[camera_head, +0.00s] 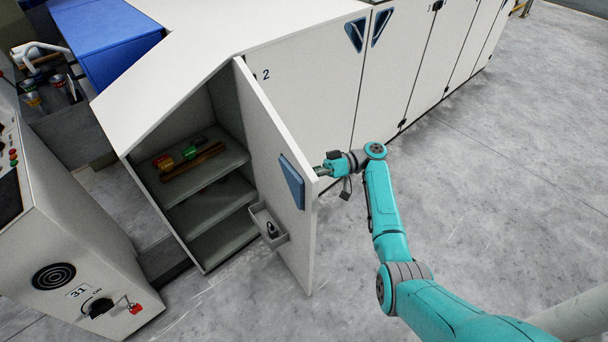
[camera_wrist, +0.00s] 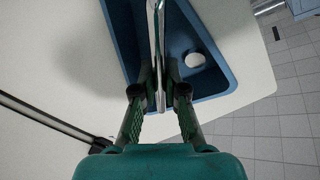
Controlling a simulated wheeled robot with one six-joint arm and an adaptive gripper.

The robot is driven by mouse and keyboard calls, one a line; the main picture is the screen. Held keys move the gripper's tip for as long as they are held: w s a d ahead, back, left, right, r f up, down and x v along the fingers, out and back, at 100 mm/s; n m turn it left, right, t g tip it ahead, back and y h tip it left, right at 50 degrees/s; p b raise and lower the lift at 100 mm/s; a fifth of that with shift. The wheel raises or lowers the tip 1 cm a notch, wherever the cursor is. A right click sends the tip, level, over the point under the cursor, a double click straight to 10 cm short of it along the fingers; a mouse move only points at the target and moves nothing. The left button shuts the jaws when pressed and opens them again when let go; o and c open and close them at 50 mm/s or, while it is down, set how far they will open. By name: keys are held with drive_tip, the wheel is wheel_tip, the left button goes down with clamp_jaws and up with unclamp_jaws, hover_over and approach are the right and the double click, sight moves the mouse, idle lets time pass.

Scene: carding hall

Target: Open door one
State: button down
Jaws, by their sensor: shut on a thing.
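The white door (camera_head: 275,150) of the end cabinet stands swung wide open, beside the panel marked 2; no number is readable on it. A blue triangular recess (camera_head: 292,182) sits near its free edge. In the wrist view the blue recess (camera_wrist: 215,92) fills the middle, with a thin metal handle bar (camera_wrist: 157,40) across it. My gripper (camera_head: 322,170) is at the door's free edge in the head view, its tips partly hidden. In the wrist view my gripper (camera_wrist: 159,92) has its fingers on both sides of the bar, shut on it.
The cabinet's grey shelves (camera_head: 205,180) are exposed, with several coloured items on the upper one. A small bin (camera_head: 268,225) hangs inside the door. A control console (camera_head: 70,240) stands at the left. Grey floor at the right is clear.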

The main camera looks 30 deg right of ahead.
drive_tip(key=c, duration=1.5)
unclamp_jaws()
drive_tip(key=v, duration=0.7)
drive_tip(key=shift+d, duration=0.25)
drive_tip(key=shift+d, duration=0.15)
